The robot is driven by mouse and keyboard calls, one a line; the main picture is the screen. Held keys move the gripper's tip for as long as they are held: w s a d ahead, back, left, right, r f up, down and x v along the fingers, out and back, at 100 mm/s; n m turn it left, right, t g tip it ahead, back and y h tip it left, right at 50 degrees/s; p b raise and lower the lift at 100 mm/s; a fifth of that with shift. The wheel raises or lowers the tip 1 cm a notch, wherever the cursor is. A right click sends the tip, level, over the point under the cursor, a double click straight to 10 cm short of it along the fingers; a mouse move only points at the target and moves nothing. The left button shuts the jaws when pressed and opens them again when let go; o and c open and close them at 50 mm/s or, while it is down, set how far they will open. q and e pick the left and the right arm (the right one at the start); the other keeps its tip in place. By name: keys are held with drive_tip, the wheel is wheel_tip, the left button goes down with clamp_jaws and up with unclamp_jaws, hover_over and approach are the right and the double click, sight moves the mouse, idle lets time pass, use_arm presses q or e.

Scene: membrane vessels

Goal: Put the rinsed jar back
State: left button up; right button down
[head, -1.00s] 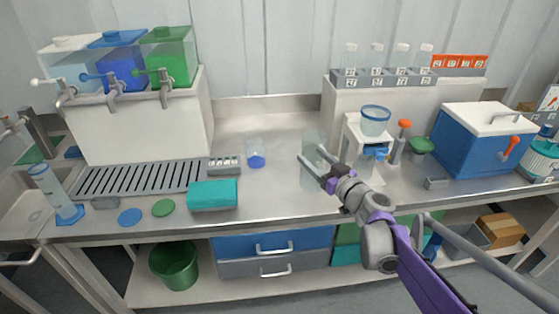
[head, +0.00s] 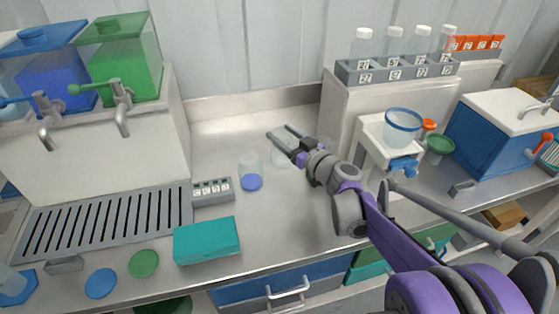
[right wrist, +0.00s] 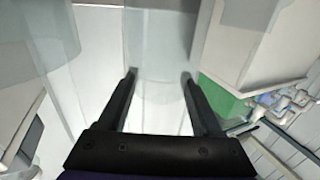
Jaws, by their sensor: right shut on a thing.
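My right gripper (head: 279,134) is shut on a clear jar (head: 281,156) over the back middle of the counter. In the right wrist view the clear jar (right wrist: 160,85) stands between the two fingers and looks empty. I cannot tell whether its base touches the counter. A second clear jar (head: 250,171) with blue in its base stands on the counter just left of it. A large clear curved wall (right wrist: 40,45) also shows at the left of the wrist view. My left gripper is not in view.
A labelled grey rack (head: 212,191), teal box (head: 207,241) and drain grate (head: 105,222) lie left. Tanks with taps (head: 122,60) stand behind them. At right are a white stand with a blue-rimmed cup (head: 402,127) and a shelf of bottles (head: 391,70). The counter's back middle is clear.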

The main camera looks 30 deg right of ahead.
sight(283, 155)
drive_tip(key=f, duration=0.2)
drive_tip(key=shift+s+f, duration=0.2)
drive_tip(key=shift+f, duration=0.2)
drive_tip(key=shift+w+f+b, duration=0.1)
drive_tip(key=shift+f+b, duration=0.5)
drive_tip(key=shift+f, duration=1.45)
drive_tip(key=shift+f, duration=0.2)
drive_tip(key=shift+c, duration=1.7)
unclamp_jaws()
